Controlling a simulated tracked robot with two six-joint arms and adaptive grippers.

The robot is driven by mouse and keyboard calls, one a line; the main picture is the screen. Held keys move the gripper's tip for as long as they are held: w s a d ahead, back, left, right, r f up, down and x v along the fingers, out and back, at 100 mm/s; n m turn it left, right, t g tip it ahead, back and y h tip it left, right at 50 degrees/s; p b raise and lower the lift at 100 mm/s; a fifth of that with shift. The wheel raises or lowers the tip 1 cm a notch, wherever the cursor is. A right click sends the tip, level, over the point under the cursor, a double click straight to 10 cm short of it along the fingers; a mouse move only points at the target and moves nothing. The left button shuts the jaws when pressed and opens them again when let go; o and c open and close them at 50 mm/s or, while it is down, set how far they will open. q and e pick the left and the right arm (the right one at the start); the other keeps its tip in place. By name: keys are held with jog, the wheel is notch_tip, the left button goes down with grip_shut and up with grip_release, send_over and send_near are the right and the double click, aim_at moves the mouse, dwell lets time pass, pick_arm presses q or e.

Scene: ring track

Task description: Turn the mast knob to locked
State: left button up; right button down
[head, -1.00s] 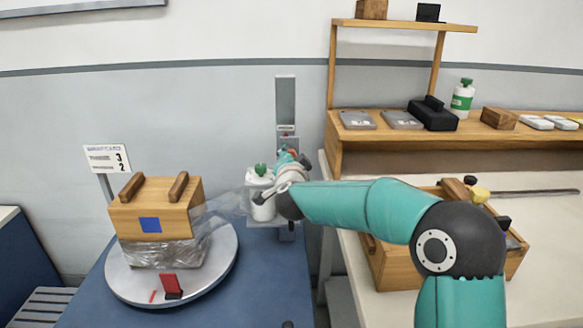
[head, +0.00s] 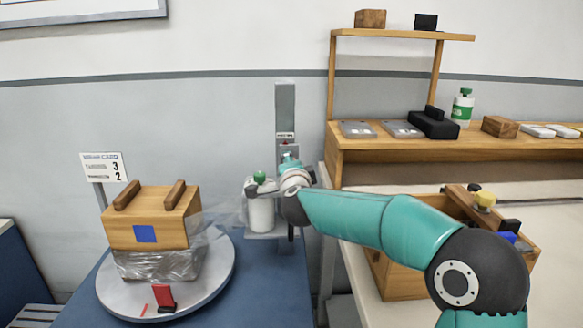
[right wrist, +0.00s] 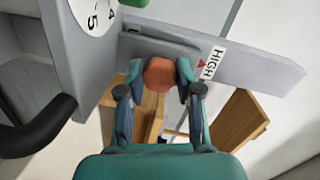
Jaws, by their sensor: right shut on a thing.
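The mast (head: 285,108) is a grey upright post against the wall. My right gripper (head: 290,165) is at its front, above the white film roll (head: 261,212); the knob is hidden there in the head view. In the right wrist view, an orange-red faceted knob (right wrist: 159,74) sits between the fingertips of my right gripper (right wrist: 160,85). Both fingers touch its sides, so the gripper is shut on it. A grey plate (right wrist: 250,68) beside it carries a "HIGH" label with a red triangle. I cannot read a locked mark. My left gripper is not in view.
A wrapped wooden box (head: 150,220) stands on the round turntable (head: 220,270), with clear film stretching to the roll. A wooden crate (head: 395,275) lies under my right forearm. A wooden shelf (head: 350,146) with several items is at the right.

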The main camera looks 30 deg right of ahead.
jog(key=shift+s+d+f, duration=0.15)
jog(key=shift+d, duration=0.1)
jog(key=c, duration=0.8)
grip_release()
jog(key=shift+d, duration=0.1)
jog(key=shift+c, duration=0.2)
jog(key=shift+o, duration=0.3)
jog(key=shift+a, duration=0.2)
jog(key=v, duration=1.2)
